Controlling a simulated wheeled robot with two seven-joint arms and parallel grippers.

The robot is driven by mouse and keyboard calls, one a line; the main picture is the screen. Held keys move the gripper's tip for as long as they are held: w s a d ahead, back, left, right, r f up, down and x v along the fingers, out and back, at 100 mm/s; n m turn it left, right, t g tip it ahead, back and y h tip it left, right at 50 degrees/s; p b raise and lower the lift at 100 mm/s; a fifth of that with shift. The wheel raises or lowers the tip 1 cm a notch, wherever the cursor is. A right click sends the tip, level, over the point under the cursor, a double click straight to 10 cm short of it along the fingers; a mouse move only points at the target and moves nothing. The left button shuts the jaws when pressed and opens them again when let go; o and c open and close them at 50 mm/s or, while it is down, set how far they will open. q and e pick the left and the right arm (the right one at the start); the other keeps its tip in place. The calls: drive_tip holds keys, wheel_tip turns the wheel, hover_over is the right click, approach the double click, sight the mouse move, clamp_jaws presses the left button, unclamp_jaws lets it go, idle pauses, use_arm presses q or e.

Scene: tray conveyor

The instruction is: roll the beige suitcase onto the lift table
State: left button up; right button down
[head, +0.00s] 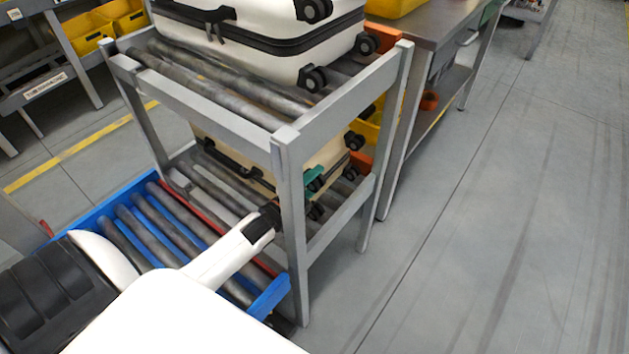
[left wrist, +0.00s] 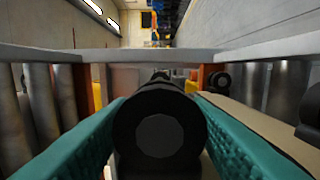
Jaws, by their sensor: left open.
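The beige suitcase (head: 228,149) lies on the lower roller level of a grey rack, partly hidden by the rack's post and rail. Its black wheels face right. My left gripper (head: 314,180), with teal fingers, is open beside the suitcase's near wheeled end, behind the front post. The left wrist view shows the spread fingers of this gripper (left wrist: 158,104), with a dark round part between them that I cannot identify surely. A beige surface, apparently the suitcase (left wrist: 262,124), is at right there. The blue-framed lift table (head: 268,299) with rollers stands at the rack's left. My right gripper is out of view.
A white suitcase (head: 270,55) lies on the upper level of the rack (head: 340,98). The rack's post stands close to my left gripper. A workbench (head: 440,22) is behind, and yellow bins (head: 92,36) are at far left. The floor at right is clear.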

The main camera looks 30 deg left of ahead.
use_arm(q)
drive_tip(key=shift+w, duration=0.1)
clamp_jaws()
idle(1.5)
